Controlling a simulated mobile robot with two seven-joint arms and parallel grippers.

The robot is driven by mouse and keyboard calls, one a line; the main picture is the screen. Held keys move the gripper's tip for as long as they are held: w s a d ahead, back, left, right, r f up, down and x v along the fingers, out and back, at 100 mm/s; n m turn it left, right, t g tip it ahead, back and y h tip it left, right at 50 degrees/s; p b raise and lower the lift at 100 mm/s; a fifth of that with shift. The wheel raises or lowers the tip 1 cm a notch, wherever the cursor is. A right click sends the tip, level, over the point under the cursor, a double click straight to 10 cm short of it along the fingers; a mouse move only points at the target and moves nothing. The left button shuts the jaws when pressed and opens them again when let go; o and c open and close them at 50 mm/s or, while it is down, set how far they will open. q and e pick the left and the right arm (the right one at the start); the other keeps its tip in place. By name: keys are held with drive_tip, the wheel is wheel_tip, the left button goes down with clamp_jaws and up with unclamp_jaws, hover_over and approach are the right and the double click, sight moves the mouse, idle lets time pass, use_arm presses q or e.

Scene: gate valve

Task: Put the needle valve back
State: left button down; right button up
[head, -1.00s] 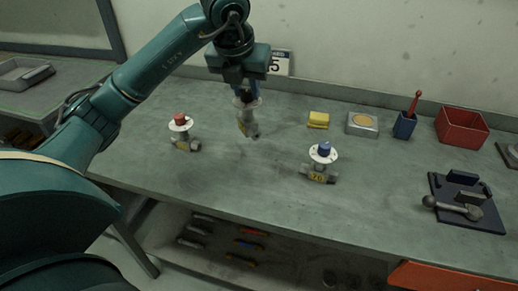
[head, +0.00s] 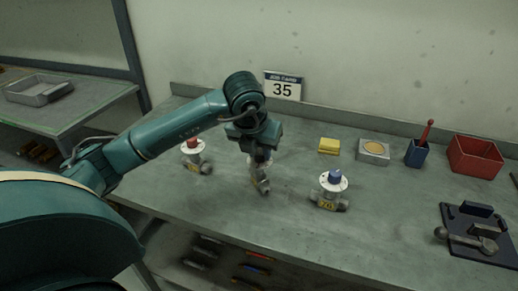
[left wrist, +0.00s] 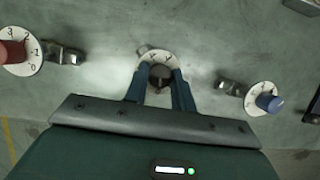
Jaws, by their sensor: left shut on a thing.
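My left gripper (head: 258,158) points down over the middle of the bench and is shut on a valve (head: 261,182) with a grey metal body. In the left wrist view the two fingers close around the knob above this valve's white dial (left wrist: 146,60). I cannot tell whether its body touches the bench. A red-knobbed valve (head: 195,154) with a white dial stands to its left. A blue-knobbed valve (head: 331,190) with a yellow tag stands to its right. Which one is called the needle valve is not readable. My right gripper is not in view.
Along the back stand a yellow sponge (head: 329,145), a grey box with a round tan pad (head: 374,151), a blue cup (head: 416,153) and a red bin (head: 475,156).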

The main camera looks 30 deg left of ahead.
use_arm(q)
drive_tip(key=c, duration=1.6)
unclamp_jaws()
drive_tip(key=shift+f, duration=0.1)
drive_tip(key=o, duration=0.4)
drive_tip(key=shift+o, duration=0.2)
drive_tip(key=shift+r, duration=0.3)
drive_tip(key=v, duration=1.1)
drive_tip(key=shift+s+r, duration=0.3)
drive_tip(key=shift+d, duration=0.1)
